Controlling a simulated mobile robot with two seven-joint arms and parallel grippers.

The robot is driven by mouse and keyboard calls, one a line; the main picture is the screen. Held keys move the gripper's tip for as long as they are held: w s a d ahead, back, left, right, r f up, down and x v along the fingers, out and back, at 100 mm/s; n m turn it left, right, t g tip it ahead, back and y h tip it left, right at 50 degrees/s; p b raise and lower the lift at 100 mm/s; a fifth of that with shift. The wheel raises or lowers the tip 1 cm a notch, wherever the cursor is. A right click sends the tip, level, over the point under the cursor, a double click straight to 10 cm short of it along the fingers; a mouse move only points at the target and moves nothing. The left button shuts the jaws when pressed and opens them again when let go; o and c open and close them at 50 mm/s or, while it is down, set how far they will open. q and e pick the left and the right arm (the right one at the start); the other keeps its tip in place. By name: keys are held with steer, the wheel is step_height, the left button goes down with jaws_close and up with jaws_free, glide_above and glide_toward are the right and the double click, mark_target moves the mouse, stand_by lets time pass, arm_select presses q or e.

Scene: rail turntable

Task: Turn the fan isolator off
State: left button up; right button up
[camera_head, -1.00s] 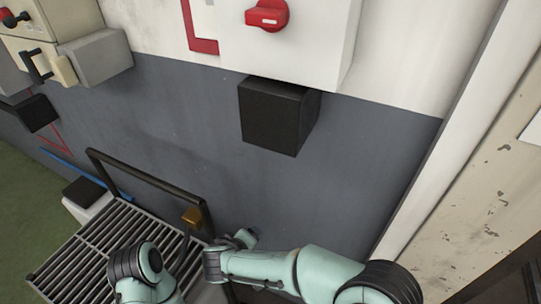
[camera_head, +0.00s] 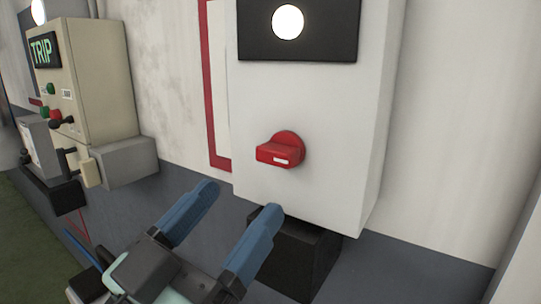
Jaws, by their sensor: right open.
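The red rotary handle (camera_head: 279,150) sits on the front of a white wall box (camera_head: 333,135). Its grip lies roughly horizontal with a small white mark on its end. A black panel (camera_head: 322,44) with a lit white round lamp (camera_head: 288,22) is above it. My right gripper (camera_head: 236,198) is below and left of the handle, its two blue fingers spread wide, empty and apart from the handle. My left gripper is not in view.
A beige cabinet (camera_head: 98,85) with a green TRIP display (camera_head: 44,49), coloured buttons and a black lever stands at the left. A black box (camera_head: 300,262) is under the white box. The wall right of the white box is clear.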

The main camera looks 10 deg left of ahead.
mark_target(271, 161)
steer(key=p+x, duration=0.1)
steer(key=x, duration=0.7)
steer(key=shift+w+p, duration=0.2)
steer(key=shift+p, duration=0.15)
steer(key=shift+c, duration=0.3)
steer(key=c, duration=1)
